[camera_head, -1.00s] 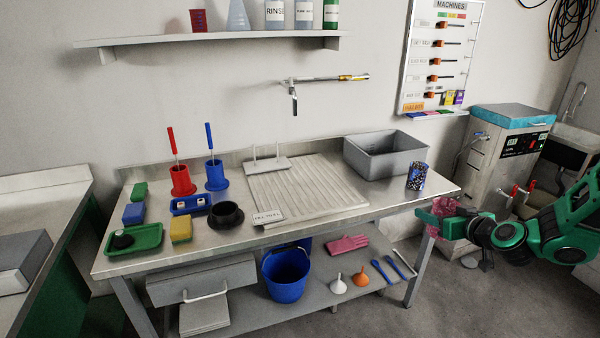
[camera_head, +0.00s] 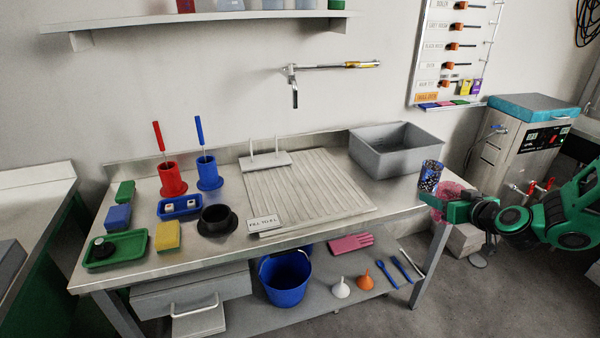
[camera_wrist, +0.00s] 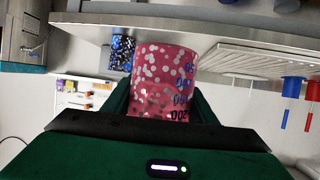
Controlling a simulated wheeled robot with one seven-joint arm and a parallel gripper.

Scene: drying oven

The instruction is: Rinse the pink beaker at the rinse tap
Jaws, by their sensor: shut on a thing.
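The pink beaker (camera_wrist: 165,75) has pale speckles and blue volume marks. In the wrist view it sits between the fingers of my gripper (camera_wrist: 165,105), which is shut on it. In the head view the beaker (camera_head: 450,196) is at the right end of the bench, just off its edge, with my gripper (camera_head: 446,206) around it, partly hiding it. The wall tap (camera_head: 330,68) with a downward spout (camera_head: 295,95) is above the back of the bench, well to the left of my gripper. No water is visible.
A dark speckled cup (camera_head: 430,175) stands at the bench's right end, close to the beaker. A grey basin (camera_head: 395,152) and a ribbed drying board (camera_head: 308,192) lie left of it. A wall shelf (camera_head: 200,17) is above. A machine (camera_head: 520,145) stands at right.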

